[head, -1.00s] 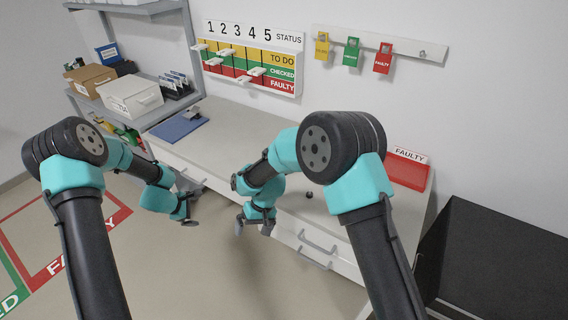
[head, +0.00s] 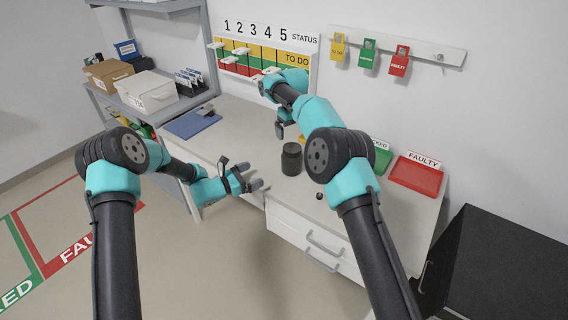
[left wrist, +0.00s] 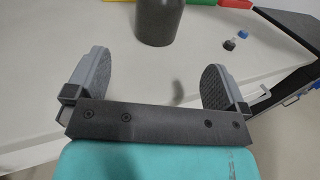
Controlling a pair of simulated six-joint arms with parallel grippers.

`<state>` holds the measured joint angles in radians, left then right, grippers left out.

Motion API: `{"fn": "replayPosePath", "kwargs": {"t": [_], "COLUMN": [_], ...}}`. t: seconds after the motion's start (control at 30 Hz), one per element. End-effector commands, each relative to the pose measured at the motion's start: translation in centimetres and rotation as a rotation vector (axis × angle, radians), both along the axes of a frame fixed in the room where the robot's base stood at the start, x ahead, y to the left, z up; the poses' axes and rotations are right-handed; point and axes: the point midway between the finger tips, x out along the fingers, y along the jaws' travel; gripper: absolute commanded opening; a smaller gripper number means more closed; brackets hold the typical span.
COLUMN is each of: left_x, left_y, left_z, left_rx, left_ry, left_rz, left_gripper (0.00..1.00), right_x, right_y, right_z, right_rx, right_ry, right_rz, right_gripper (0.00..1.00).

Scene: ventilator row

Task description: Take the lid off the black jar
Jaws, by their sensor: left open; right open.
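The black jar (head: 291,160) stands upright on the counter, left of my right arm's elbow. Its lower part also shows at the top of the left wrist view (left wrist: 158,20); its top is cut off there. My left gripper (head: 258,184) is open and empty, at the counter's front edge, left of and nearer than the jar. In the left wrist view the open fingers (left wrist: 158,80) point toward the jar, apart from it. My right gripper (head: 281,130) is above and behind the jar, partly hidden by its own wrist, with nothing seen in it.
A small black cap-like thing (head: 319,196) lies on the counter right of the jar; a blue one (left wrist: 243,34) shows beside it in the left wrist view. A red FAULTY tray (head: 416,178) and a green tray (head: 382,160) stand at right. A blue mat (head: 192,123) lies at left.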

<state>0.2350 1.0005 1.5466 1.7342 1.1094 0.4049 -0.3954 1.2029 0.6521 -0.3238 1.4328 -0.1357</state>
Motion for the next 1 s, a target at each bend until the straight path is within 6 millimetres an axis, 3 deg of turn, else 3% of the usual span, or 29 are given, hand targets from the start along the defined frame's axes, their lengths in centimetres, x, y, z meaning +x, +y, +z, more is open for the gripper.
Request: {"fn": "replayPosePath", "kwargs": {"t": [0.53, 1.0], "left_x": [0.5, 4.3], "left_y": [-0.9, -6.4], "left_z": [0.0, 0.0], "left_rx": [-0.008, -0.007], "left_ry": [0.003, 0.001], "left_rz": [0.000, -0.002], "left_gripper": [1.00, 1.00], "right_x": [0.0, 0.0], "right_y": [-0.1, -0.1], "right_z": [0.1, 0.0], "right_rx": [-0.001, -0.001], "right_ry": [0.000, 0.000], "right_rz": [0.002, 0.002], "right_gripper": [1.00, 1.00]}}
